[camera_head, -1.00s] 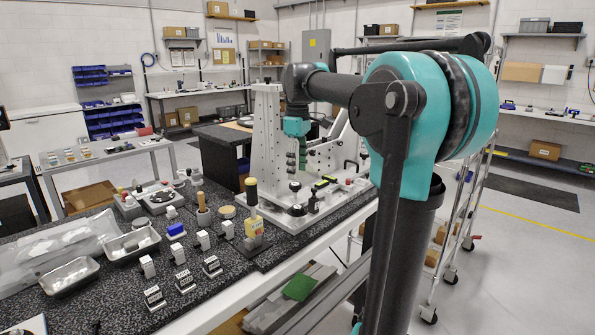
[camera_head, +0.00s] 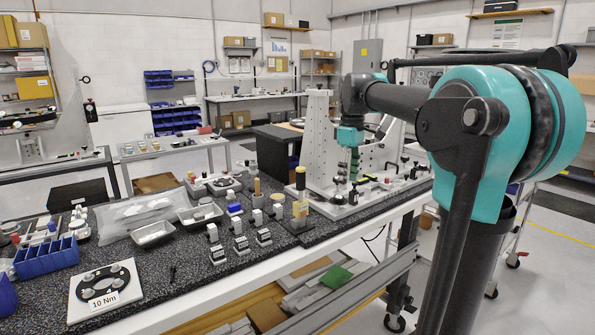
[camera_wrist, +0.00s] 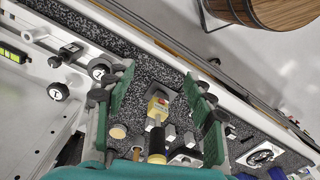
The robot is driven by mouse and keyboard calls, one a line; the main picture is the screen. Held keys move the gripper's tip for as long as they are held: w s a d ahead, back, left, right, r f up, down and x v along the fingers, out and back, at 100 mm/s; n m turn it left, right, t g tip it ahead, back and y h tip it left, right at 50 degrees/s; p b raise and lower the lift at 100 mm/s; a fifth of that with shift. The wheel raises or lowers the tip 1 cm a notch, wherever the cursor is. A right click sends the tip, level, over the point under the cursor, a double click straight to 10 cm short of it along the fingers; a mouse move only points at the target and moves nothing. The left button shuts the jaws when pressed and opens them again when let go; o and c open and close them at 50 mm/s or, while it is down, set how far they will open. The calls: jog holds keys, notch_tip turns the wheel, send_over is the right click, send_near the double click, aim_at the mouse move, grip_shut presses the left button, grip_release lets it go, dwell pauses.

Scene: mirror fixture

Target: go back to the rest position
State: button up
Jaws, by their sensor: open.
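My gripper (camera_head: 354,164) hangs fingers down in front of the pale upright plate of the mirror fixture (camera_head: 318,140), above its base plate. In the wrist view my gripper (camera_wrist: 165,105) shows two green-padded fingers spread wide apart, with nothing held between them. A yellow box tool with a black, yellow-ended handle (camera_wrist: 157,140) shows in the gap, beyond and apart from the fingers. In the head view the yellow tool (camera_head: 300,208) stands on the speckled bench left of my gripper. The fingertips are small and partly blend with the fixture in the head view.
The speckled bench (camera_head: 150,285) holds several small blocks, metal trays (camera_head: 153,233), a blue bin (camera_head: 47,257) and a plate labelled 10 Nm (camera_head: 103,290). Round black knobs (camera_wrist: 57,91) stand on the fixture base. A wooden barrel-like thing (camera_wrist: 262,12) is beyond the bench edge.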

jog(key=s+d+f+m+t, duration=0.2)
jog(key=s+f+m, duration=0.3)
jog(key=s+f, duration=0.6)
jog(key=s+d+f+m+t, duration=0.2)
jog(key=s+f+m, duration=0.4)
jog(key=s+f, duration=0.6)
notch_tip(320, 180, down, 8)
jog(key=shift+r, duration=0.15)
